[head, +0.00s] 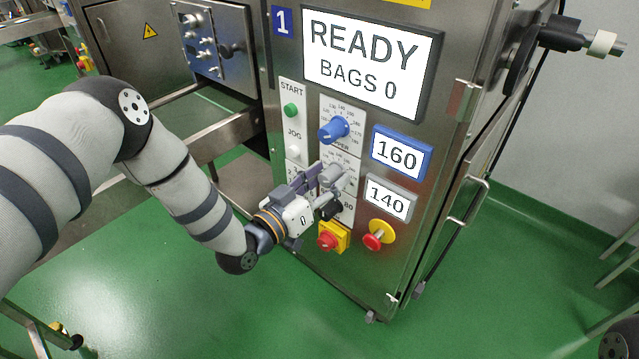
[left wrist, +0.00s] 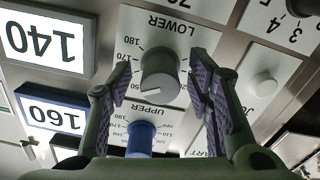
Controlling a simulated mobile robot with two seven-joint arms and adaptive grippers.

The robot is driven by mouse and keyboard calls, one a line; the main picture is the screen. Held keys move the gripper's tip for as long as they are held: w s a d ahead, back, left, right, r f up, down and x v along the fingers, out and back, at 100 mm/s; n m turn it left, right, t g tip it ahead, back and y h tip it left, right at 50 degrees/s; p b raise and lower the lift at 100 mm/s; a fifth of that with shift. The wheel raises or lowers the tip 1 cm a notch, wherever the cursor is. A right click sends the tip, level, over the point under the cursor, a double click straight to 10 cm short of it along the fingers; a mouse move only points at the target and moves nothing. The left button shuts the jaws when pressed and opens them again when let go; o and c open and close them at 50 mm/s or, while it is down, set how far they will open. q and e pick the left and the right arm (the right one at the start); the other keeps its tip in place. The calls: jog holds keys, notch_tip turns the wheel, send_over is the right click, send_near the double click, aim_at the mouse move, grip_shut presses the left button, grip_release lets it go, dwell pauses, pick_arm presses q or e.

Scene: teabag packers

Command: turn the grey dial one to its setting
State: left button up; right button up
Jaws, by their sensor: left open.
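The grey dial (head: 331,177) is on the front panel of machine 1, below the blue dial (head: 334,130). In the left wrist view my left gripper (left wrist: 160,85) is open, with one finger on each side of the grey dial and gaps showing. The grey-framed display (head: 388,199) beside it reads 140. Part of the grey dial's scale is hidden by my fingers. My right gripper is not seen.
The blue-framed display (head: 400,152) reads 160. The main screen (head: 367,62) reads READY, BAGS 0. A green START button (head: 291,110) is left of the dials. A red knob on yellow (head: 329,238) and a red emergency button (head: 375,237) are just below my gripper.

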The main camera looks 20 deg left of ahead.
pick_arm(q)
jog(key=v, duration=1.1)
jog(key=shift+s, duration=0.3)
jog(key=shift+a, duration=0.1)
